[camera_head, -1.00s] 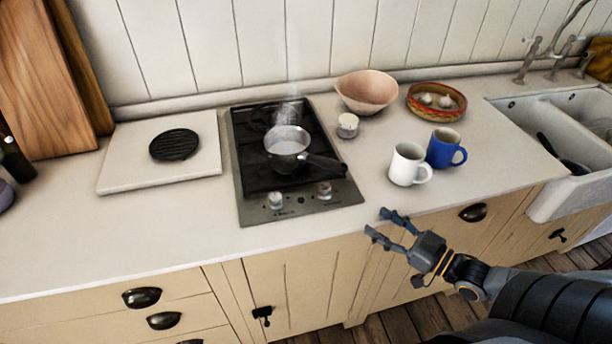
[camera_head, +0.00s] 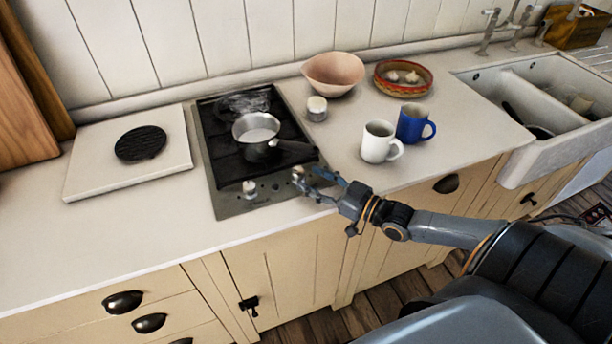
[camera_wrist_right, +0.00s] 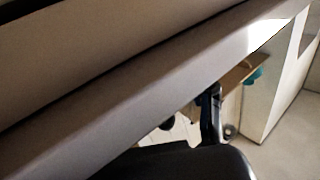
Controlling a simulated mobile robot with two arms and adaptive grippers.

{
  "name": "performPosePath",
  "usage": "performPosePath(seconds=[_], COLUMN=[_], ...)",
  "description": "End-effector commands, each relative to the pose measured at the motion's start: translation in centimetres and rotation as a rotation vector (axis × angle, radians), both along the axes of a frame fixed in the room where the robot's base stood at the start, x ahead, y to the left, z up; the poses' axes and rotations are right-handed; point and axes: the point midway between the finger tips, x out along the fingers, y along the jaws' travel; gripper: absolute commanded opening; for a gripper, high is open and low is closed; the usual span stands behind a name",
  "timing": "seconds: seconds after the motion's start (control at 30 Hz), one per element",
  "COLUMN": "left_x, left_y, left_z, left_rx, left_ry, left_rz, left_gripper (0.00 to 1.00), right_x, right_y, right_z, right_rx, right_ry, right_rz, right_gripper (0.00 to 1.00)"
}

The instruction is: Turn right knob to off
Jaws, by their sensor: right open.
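The right knob (camera_head: 298,171) is a small silvery knob on the front strip of the stove (camera_head: 228,206), partly covered by my gripper's fingers. My right gripper (camera_head: 306,177) is open, with its fingertips at the right knob from the front right. I cannot tell whether they touch it. The left knob (camera_head: 249,189) stands clear on the same strip. A metal saucepan (camera_head: 257,131) sits on the stove, its dark handle pointing right toward the knob side. My left gripper is not in view.
A white mug (camera_head: 378,143) and blue mug (camera_head: 411,124) stand right of the stove. Behind are a small jar (camera_head: 317,108), a pink bowl (camera_head: 333,72) and a patterned dish (camera_head: 403,80). The counter's front edge shows in the right wrist view (camera_wrist_right: 150,90).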

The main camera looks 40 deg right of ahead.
Motion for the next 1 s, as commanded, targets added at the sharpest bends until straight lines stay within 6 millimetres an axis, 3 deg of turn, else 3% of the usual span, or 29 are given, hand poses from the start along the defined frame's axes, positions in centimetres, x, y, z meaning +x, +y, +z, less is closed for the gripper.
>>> performPosePath(seconds=[0.2, 0.6, 0.87, 1.0], left_x=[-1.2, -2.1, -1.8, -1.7], left_y=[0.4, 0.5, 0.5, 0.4], left_z=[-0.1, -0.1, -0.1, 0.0], left_rx=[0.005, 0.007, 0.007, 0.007], left_ry=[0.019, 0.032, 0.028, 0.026], left_rz=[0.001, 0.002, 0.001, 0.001], left_gripper=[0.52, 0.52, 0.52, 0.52], right_x=[2.0, 2.5, 2.4, 2.4], right_y=[0.7, 0.9, 0.9, 0.9], right_z=[0.0, 0.0, 0.0, 0.0], right_rx=[0.0, -0.001, -0.001, 0.0], right_ry=[-0.001, 0.001, 0.001, 0.001], right_rz=[-0.001, 0.0, 0.0, -0.002], right_gripper=[0.52, 0.52, 0.01, 0.0])
